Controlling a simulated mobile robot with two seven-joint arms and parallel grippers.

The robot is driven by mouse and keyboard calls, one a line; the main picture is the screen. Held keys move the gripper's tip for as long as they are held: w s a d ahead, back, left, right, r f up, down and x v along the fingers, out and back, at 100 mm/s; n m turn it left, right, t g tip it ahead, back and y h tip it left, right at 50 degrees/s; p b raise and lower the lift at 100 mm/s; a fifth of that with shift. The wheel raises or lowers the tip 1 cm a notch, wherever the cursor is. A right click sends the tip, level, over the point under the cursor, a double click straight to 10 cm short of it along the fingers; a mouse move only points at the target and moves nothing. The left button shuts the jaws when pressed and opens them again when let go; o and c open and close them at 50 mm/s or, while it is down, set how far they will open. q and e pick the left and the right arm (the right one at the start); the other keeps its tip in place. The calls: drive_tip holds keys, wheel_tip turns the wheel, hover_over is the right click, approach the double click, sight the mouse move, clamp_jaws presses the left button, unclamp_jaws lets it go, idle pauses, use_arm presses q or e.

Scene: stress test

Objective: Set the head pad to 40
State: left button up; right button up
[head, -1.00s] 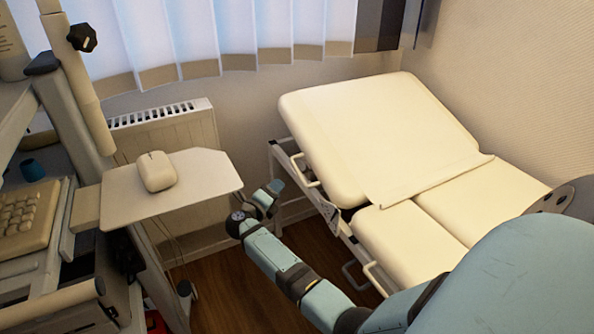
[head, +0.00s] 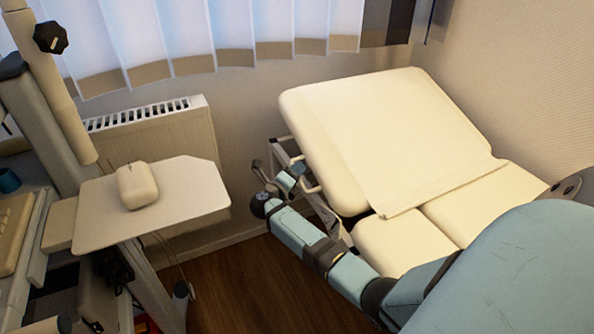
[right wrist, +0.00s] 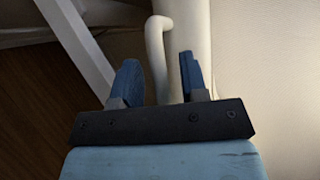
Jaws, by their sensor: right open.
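The cream head pad (head: 385,140) of the couch is tilted up, its far end higher than the flat cream seat sections. A pale handle (head: 309,183) sticks out from its near left side. My right gripper (head: 278,174) is open beside the couch frame, close to this handle. In the right wrist view a pale curved handle (right wrist: 157,55) runs down between the two blue fingers of my right gripper (right wrist: 161,78). The fingers stand apart; whether either touches the bar I cannot tell. My left gripper is not in view.
A small tray (head: 185,215) with a white mouse (head: 137,186) stands left of my right arm. A radiator (head: 160,145) is on the wall below the blinds (head: 230,35). Wooden floor (head: 240,290) shows between the tray stand and the couch.

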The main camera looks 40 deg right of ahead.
clamp_jaws()
drive_tip(key=shift+r+m, duration=0.3)
drive_tip(key=shift+r, duration=0.1)
drive_tip(key=r+m, duration=0.1)
drive_tip(key=r, duration=0.1)
drive_tip(key=s+r+m+h+b, duration=0.1)
drive_tip(key=r, duration=0.1)
drive_tip(key=s+r+m+h, duration=0.1)
drive_tip(key=r, duration=0.1)
drive_tip(key=shift+a+b, duration=0.25)
drive_tip(key=shift+b, duration=0.05)
drive_tip(key=shift+r, duration=0.15)
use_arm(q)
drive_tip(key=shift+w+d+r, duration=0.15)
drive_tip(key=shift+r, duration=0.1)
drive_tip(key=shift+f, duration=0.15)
use_arm(e)
unclamp_jaws()
drive_tip(key=shift+a+f, duration=0.1)
drive_tip(key=shift+f, duration=0.1)
